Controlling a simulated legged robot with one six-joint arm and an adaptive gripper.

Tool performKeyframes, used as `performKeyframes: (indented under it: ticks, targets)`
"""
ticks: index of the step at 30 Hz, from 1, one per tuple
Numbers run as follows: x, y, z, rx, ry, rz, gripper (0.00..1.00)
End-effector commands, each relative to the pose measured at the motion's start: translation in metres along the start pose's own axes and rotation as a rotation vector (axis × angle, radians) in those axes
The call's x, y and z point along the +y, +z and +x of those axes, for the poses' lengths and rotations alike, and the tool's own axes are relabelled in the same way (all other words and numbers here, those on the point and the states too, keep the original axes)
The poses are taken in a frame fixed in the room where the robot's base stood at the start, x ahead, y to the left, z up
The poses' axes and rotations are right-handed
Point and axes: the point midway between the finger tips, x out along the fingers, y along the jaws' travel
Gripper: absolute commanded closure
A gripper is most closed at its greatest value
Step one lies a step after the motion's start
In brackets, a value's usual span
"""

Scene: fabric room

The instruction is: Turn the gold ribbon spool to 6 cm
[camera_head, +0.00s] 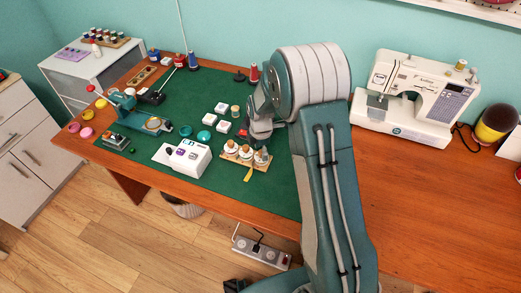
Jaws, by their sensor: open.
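A small wooden rack (233,158) stands near the front edge of the green mat and holds three pale ribbon spools with brownish tops. A short gold ribbon end (249,173) hangs from the front of the rack, below the middle spool (245,152) and the right spool (261,158). I cannot tell for sure which of these two it comes from. My gripper (247,136) is just behind the rack, low over the mat. It is open and appears apart from the spools. My arm hides part of it, and the fingertips are small. No length marks are readable.
A white box with knobs (182,158) stands left of the rack. White blocks and teal discs (204,135) lie behind it on the green mat (170,110). A white sewing machine (415,95) stands right of my arm. The brown table (430,185) is bare at front right.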

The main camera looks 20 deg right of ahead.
Motion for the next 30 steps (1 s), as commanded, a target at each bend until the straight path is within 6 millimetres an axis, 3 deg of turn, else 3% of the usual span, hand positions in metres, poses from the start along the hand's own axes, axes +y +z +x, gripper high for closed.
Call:
performKeyframes:
  ticks: [5,15,21,30]
  targets:
    - [0.000,0.000,-0.011,0.000,0.000,0.000,0.31]
    - [0.002,-0.001,-0.079,-0.001,0.004,0.000,0.31]
    - [0.002,-0.001,-0.109,-0.001,0.001,0.000,0.31]
    - [0.002,-0.001,-0.119,-0.001,-0.001,0.000,0.31]
